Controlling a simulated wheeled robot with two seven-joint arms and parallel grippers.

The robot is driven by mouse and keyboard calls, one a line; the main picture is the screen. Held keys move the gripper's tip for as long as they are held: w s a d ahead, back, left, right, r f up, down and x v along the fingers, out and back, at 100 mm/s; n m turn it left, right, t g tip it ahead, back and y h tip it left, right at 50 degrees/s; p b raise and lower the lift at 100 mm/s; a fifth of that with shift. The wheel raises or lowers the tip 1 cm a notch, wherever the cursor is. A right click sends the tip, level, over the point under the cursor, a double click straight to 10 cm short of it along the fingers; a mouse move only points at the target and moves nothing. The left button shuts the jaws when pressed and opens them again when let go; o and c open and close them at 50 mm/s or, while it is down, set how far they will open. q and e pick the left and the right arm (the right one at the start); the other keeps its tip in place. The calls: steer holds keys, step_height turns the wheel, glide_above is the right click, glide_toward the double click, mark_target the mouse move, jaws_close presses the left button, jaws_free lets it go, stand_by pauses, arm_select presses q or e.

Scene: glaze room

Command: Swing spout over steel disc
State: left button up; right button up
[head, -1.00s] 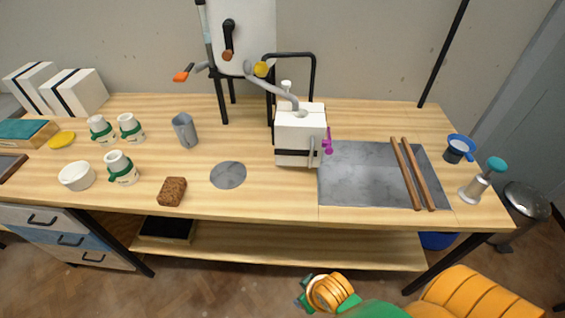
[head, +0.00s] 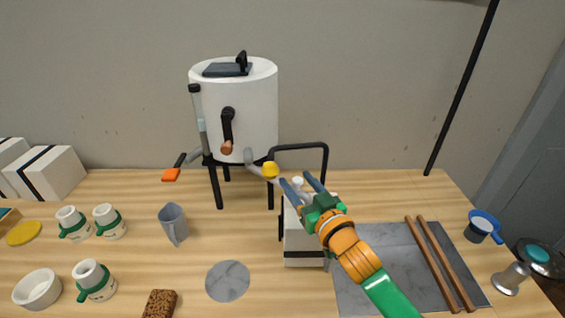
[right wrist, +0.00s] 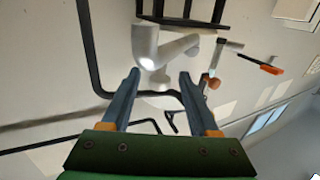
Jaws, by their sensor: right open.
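My right gripper (head: 297,180) is open and empty, just right of the yellow knob above the box. In the right wrist view, the grey spout (right wrist: 146,45) shows just beyond and between the open fingertips (right wrist: 160,77); contact cannot be told. My left gripper is not in view.
A white tank (head: 258,110) on black legs stands behind, with an orange-ended lever (head: 170,175). A black tube frame (head: 326,165) rises behind the box. A grey jug (head: 173,224) stands left of the disc; wooden rods (head: 440,262) lie on the slab at right.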

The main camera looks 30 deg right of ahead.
steer(key=shift+w+r+p, duration=0.35)
steer(key=shift+r, duration=0.4)
steer(key=w, duration=0.2)
steer(key=w+f, duration=0.1)
steer(key=shift+w+d, duration=0.1)
steer(key=shift+d, duration=0.2)
steer(key=shift+w+f, duration=0.1)
steer(key=shift+w, duration=0.1)
steer(key=shift+s, duration=0.3)
steer(key=shift+c, duration=0.7)
steer(key=shift+s+r, duration=0.1)
steer(key=shift+r, duration=0.1)
jaws_close()
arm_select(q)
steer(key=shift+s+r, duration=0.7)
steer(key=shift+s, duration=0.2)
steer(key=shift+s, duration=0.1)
